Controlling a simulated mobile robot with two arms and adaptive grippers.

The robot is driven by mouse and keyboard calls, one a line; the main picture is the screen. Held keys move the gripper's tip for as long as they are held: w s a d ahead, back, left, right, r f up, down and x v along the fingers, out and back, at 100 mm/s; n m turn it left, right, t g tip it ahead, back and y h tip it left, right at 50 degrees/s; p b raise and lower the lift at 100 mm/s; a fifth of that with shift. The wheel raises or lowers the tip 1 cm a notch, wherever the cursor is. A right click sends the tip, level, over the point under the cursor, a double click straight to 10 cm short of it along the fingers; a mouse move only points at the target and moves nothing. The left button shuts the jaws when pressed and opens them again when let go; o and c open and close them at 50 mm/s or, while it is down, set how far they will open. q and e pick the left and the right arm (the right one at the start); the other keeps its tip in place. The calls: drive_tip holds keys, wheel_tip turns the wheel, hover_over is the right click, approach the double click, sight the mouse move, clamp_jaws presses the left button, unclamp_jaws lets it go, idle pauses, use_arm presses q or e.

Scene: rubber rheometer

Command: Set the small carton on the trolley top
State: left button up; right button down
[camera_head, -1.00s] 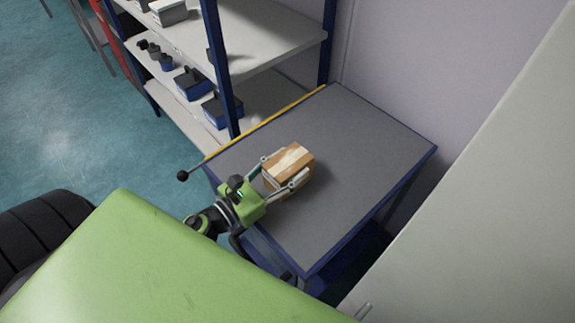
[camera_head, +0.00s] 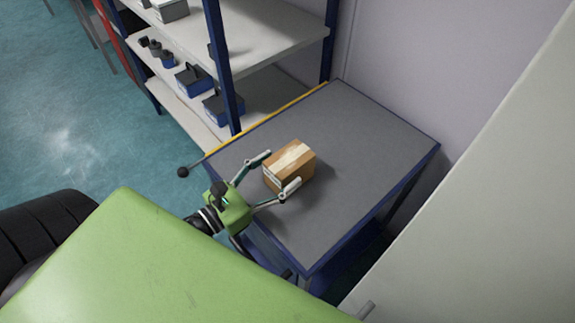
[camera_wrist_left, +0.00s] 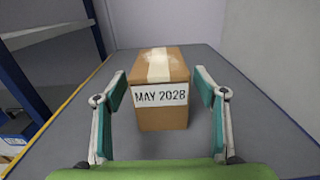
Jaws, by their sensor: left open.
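The small carton (camera_head: 290,165) is a brown cardboard box with pale tape over its top. It rests upright on the grey trolley top (camera_head: 375,135). In the left wrist view the carton (camera_wrist_left: 161,118) stands straight ahead, with a white label reading "MAY 2028" on its near face. My left gripper (camera_head: 278,172) is open, with one finger on each side of the carton's near end. In the left wrist view a gap shows between each finger of the gripper (camera_wrist_left: 164,92) and the carton. My right gripper is not in view.
A blue-framed shelf unit (camera_head: 225,70) with grey and blue items stands behind the trolley's left edge. A yellow strip (camera_head: 270,118) runs along that edge. A pale wall (camera_head: 430,60) borders the far side. The trolley top is clear around the carton.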

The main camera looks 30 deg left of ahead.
use_arm(q)
drive_tip(key=b+v, duration=0.2)
drive_tip(key=v, duration=0.5)
drive_tip(key=shift+f, duration=0.15)
drive_tip(key=shift+s+a, duration=0.2)
drive_tip(key=shift+s, duration=0.4)
